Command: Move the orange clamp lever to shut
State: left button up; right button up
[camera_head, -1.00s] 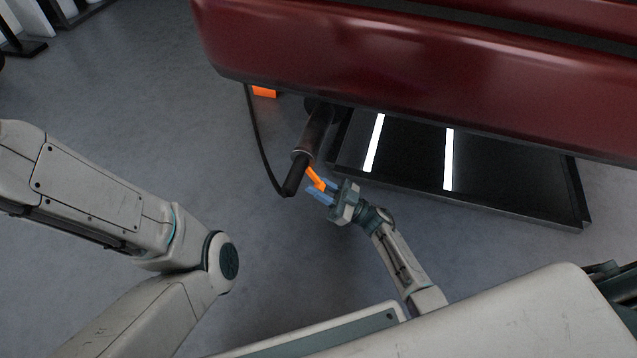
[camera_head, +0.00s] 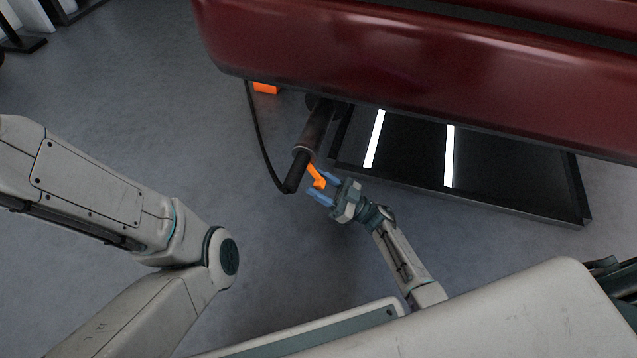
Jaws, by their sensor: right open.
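The orange clamp lever (camera_head: 315,176) sticks out to the lower right from the side of a dark cylindrical handle (camera_head: 307,150). My right gripper (camera_head: 316,187) has blue fingers, and they are open. The lever's free end lies between the two fingers, with one finger above it and one below. I cannot tell whether either finger touches it. My left arm comes in from the left, but its gripper is not in view.
A red vehicle body (camera_head: 420,70) overhangs the top. Under it lies a black tray (camera_head: 500,207) with two white strips. A black cable (camera_head: 261,150) hangs left of the handle. An orange block (camera_head: 265,88) is on the floor behind. Grey floor is clear below the handle.

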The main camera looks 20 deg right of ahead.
jog(key=p+v, duration=0.1)
jog(key=v, duration=0.9)
jog(key=shift+f+p, duration=0.2)
jog(key=shift+p, duration=0.15)
jog(key=shift+s, duration=0.1)
